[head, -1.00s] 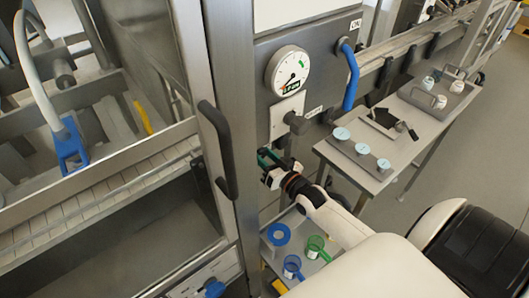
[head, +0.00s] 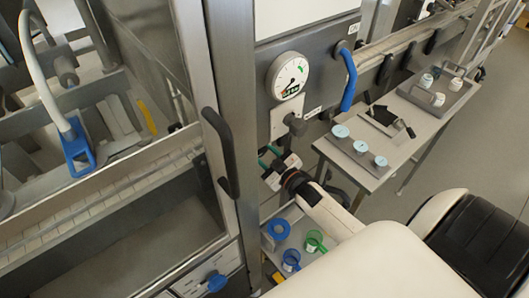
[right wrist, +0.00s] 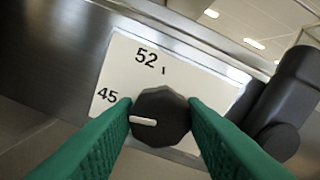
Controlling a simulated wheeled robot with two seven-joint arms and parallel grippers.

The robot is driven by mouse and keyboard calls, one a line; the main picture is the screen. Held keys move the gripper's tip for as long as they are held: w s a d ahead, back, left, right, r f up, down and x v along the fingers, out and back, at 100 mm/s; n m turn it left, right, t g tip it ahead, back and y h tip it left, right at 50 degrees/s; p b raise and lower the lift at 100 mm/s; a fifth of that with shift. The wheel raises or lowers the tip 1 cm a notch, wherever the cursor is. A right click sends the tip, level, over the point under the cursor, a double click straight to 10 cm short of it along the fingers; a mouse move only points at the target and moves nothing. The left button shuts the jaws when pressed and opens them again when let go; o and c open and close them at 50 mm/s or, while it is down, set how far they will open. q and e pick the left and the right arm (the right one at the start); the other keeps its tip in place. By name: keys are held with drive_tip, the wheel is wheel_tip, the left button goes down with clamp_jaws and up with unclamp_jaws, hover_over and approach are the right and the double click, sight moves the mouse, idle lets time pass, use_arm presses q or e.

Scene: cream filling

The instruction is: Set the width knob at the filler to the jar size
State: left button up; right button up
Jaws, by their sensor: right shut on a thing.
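The width knob (right wrist: 160,117) is a dark faceted knob with a white pointer line, on a white plate (right wrist: 205,85) marked 45 and 52. The pointer points left in the right wrist view, a little below the 45; the 52 is higher up. My right gripper (right wrist: 160,120) has its green ribbed fingers shut on the knob, one on each side. In the head view the right gripper (head: 270,158) is at the filler's front panel, low beside the metal post; the knob cannot be made out there. My left gripper is not in view.
A round dial gauge (head: 288,75) and a blue handle (head: 348,78) are above the gripper. A black handle (right wrist: 285,100) is close by the right finger. A side table (head: 340,165) holds several pale-topped jars. A blue ring (head: 278,229) and two cups are below.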

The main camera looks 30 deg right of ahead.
idle(0.3)
drive_tip(key=o, duration=1)
drive_tip(key=shift+s, duration=0.1)
drive_tip(key=shift+s+f, duration=0.1)
drive_tip(key=shift+s, duration=0.25)
drive_tip(key=s, duration=0.7)
drive_tip(key=s+d+b, duration=0.1)
drive_tip(key=s, duration=0.3)
